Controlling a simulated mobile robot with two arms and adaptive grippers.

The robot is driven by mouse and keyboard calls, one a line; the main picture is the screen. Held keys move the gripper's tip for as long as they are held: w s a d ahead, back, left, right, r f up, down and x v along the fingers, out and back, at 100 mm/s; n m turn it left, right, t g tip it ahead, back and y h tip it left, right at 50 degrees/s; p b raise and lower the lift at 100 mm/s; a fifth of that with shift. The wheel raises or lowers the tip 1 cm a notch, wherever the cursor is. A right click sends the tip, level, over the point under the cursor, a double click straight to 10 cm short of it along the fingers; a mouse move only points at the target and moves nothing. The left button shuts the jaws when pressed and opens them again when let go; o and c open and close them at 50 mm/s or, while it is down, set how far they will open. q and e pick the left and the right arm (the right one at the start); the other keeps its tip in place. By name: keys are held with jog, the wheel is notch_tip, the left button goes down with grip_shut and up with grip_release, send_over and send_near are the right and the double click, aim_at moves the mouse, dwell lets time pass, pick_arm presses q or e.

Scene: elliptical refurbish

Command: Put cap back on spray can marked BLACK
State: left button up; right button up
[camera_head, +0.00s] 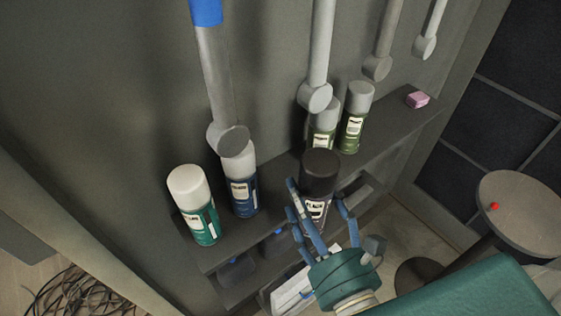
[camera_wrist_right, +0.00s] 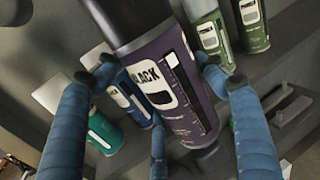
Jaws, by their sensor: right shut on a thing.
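The spray can marked BLACK (camera_wrist_right: 172,92) has a dark purple body and a label reading BLACK in the right wrist view. A black cap (camera_head: 320,168) covers its top in the head view, and its lower part shows in the right wrist view (camera_wrist_right: 118,22). My right gripper (camera_head: 315,192) has its blue fingers on both sides of the can body, below the cap, and is shut on the can. The can is roughly upright at the shelf's front edge. I cannot tell whether its base touches the shelf. My left gripper is not in view.
A dark shelf (camera_head: 275,187) holds a teal can (camera_head: 199,222) and a blue can (camera_head: 243,195) on the left, two green cans (camera_head: 350,132) behind, and a pink block (camera_head: 417,99). Grey hanging handles (camera_head: 218,90) are above. A round stool (camera_head: 525,215) with a red object (camera_head: 494,206) stands right.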

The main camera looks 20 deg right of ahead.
jog(key=w, duration=0.2)
jog(key=shift+w+a, duration=0.15)
jog(key=shift+w, duration=0.15)
jog(key=w+f, duration=0.1)
jog(key=w, duration=0.3)
jog(key=w+f+b, duration=0.1)
jog(key=w, duration=0.3)
jog(key=w+f+b, duration=0.1)
jog(key=w, duration=0.3)
jog(key=shift+a+f, duration=0.1)
jog(key=shift+f, duration=0.3)
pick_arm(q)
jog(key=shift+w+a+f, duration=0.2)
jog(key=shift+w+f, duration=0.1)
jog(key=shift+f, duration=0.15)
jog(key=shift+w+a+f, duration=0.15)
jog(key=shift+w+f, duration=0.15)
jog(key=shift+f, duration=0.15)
pick_arm(e)
jog(key=shift+r, duration=0.1)
